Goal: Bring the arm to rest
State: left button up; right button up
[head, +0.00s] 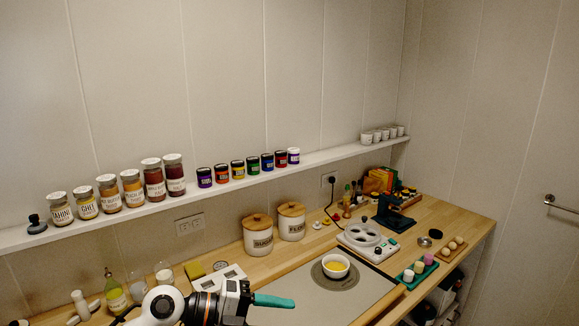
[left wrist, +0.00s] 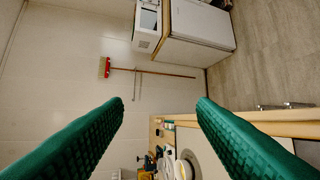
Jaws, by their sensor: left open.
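My left arm (head: 162,304) comes in at the bottom of the head view, with a white and black wrist. My left gripper (head: 288,301) points right, held in front of the wooden counter, and only one green finger shows clearly there. In the left wrist view, the two green ribbed fingers of my left gripper (left wrist: 161,102) stand wide apart with nothing between them. My right gripper is in neither view.
The wooden counter (head: 440,211) holds a yellow-filled bowl (head: 336,266) on a grey mat, canisters (head: 257,236), a white appliance (head: 367,242) and a green tray (head: 418,273). A wall shelf (head: 221,186) carries several jars. A broom (left wrist: 150,72) and white cabinet (left wrist: 200,30) show beyond the fingers.

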pick_arm(q)
notch_tip(320, 180, up, 5)
jog(key=n+t+h, duration=0.4)
jog(key=t, duration=0.1)
jog(key=a+r+n+t+y, duration=0.2)
jog(key=a+n+t+y, duration=0.4)
jog(key=n+t, duration=0.65)
jog(key=s+a+f+n+g+y, duration=0.4)
jog(key=a+f+n+y, duration=0.85)
jog(key=f+y, duration=0.2)
jog(key=s+f+n+g+h, duration=0.1)
jog(key=s+f+g, duration=0.55)
jog(key=s, duration=0.45)
jog(key=s+f+g+h, duration=0.1)
jog(key=s+f+g, duration=0.55)
jog(key=s, duration=0.35)
notch_tip(320, 180, down, 33)
jog(key=s+b, duration=0.2)
jog(key=b, duration=0.4)
jog(key=s+a+f+g+b, duration=0.2)
jog(key=s+f+b, duration=0.2)
jog(key=s+f, duration=1.1)
notch_tip(320, 180, down, 5)
jog(key=shift+s+r, duration=0.1)
jog(key=shift+s, duration=0.3)
jog(key=shift+a, duration=0.1)
